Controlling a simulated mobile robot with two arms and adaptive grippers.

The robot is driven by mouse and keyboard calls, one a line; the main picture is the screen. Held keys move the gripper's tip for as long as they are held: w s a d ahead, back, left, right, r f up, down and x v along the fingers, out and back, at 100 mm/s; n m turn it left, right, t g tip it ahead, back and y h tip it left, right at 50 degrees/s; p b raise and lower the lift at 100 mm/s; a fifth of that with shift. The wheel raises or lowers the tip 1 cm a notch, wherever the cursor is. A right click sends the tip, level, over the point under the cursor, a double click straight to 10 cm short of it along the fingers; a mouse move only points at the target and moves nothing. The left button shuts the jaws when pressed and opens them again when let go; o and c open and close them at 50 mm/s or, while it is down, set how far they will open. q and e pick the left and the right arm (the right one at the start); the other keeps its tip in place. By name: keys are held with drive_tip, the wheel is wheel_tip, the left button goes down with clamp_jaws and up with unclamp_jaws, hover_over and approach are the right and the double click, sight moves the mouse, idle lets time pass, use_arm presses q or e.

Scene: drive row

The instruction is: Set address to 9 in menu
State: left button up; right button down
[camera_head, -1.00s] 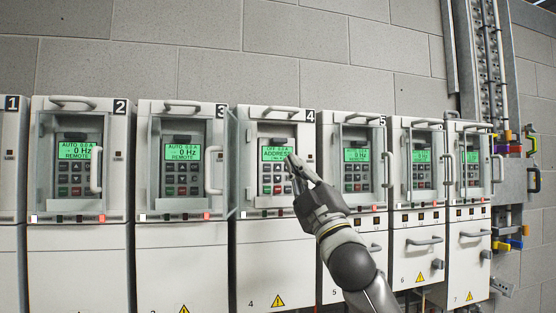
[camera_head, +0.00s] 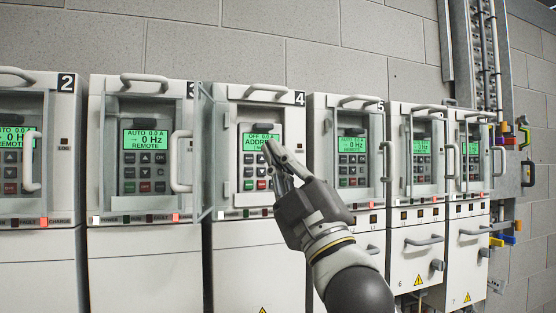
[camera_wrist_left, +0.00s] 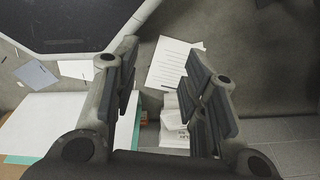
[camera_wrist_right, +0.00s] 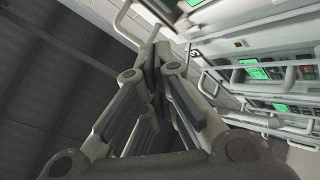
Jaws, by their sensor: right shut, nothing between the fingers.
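Drive cabinet 4 (camera_head: 228,115) stands mid-picture in the head view. Its keypad cover appears swung open to the left. Its green display (camera_head: 259,138) reads "OFF 0.0 A" and "ADDRESS"; the line below is partly hidden by my gripper. Some keys of its keypad (camera_head: 250,178) show under the display; the right ones are hidden. My right gripper (camera_head: 270,150) is shut and empty, its fingertips in front of the display's lower right; I cannot tell whether they touch. It also shows shut in the right wrist view (camera_wrist_right: 152,62). My left gripper (camera_wrist_left: 158,75) is open and empty in the left wrist view.
Drive 3 (camera_head: 97,150) to the left reads AUTO, 0 Hz, REMOTE, behind its handled cover. Drive 5 (camera_head: 317,150) and further drives stand to the right. Protruding handles (camera_head: 181,165) line the row. Papers (camera_wrist_left: 172,62) lie below my left gripper.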

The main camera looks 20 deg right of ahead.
sight(264, 159)
drive_tip(key=shift+w+a, duration=0.2)
drive_tip(key=shift+w, duration=4.1)
use_arm(q)
drive_tip(key=s, duration=0.3)
drive_tip(key=shift+s+a+g, duration=0.15)
drive_tip(key=shift+s+g, duration=0.15)
drive_tip(key=shift+s, duration=0.05)
drive_tip(key=shift+w, duration=0.2)
drive_tip(key=shift+w, duration=0.35)
drive_tip(key=shift+s, duration=0.15)
